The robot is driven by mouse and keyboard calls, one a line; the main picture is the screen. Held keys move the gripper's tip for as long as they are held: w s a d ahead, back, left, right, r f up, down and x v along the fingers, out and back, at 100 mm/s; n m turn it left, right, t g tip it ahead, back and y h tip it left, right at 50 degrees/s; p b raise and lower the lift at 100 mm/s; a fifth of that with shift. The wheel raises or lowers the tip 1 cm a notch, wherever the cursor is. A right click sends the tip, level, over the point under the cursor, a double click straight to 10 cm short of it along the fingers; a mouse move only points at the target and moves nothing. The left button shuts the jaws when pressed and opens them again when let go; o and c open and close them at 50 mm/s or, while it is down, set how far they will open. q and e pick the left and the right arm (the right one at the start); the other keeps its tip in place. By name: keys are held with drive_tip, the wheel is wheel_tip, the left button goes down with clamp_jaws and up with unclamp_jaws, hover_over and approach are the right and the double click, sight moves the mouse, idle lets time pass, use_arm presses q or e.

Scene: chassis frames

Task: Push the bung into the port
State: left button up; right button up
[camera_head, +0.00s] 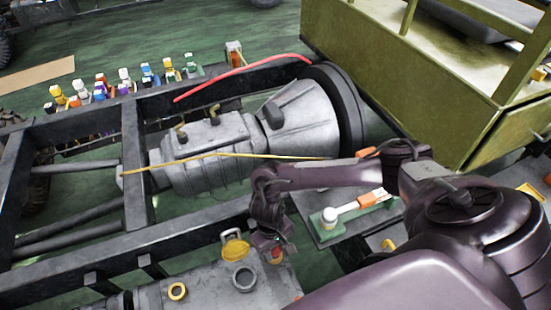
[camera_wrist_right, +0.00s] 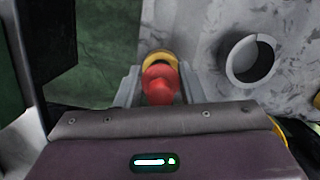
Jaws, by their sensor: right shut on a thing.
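My right gripper (camera_head: 272,247) is shut on the red bung (camera_wrist_right: 160,85) and holds it over the right end of the grey tank. In the right wrist view the bung sits between the two grey fingers (camera_wrist_right: 158,90), with a yellow ring (camera_wrist_right: 157,57) right at its far end. I cannot tell whether that ring belongs to the bung or lies behind it. A round open port (camera_wrist_right: 250,60) with a pale rim is to the right of the bung there, apart from it. In the head view this port (camera_head: 244,279) is left of the gripper. My left gripper is not in view.
A dark chassis frame (camera_head: 60,262) runs behind. A green tray (camera_head: 340,215) with a white-and-orange tool is right of the gripper.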

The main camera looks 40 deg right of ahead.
drive_tip(key=shift+f, duration=0.8)
drive_tip(key=o, duration=1)
drive_tip(key=shift+o, duration=0.2)
drive_tip(key=r, duration=0.2)
drive_tip(key=w+r, duration=0.1)
drive_tip(key=r, duration=0.2)
drive_tip(key=r+p, duration=0.1)
drive_tip(key=r, duration=0.1)
drive_tip(key=shift+w+r, duration=0.15)
drive_tip(key=shift+r, duration=0.25)
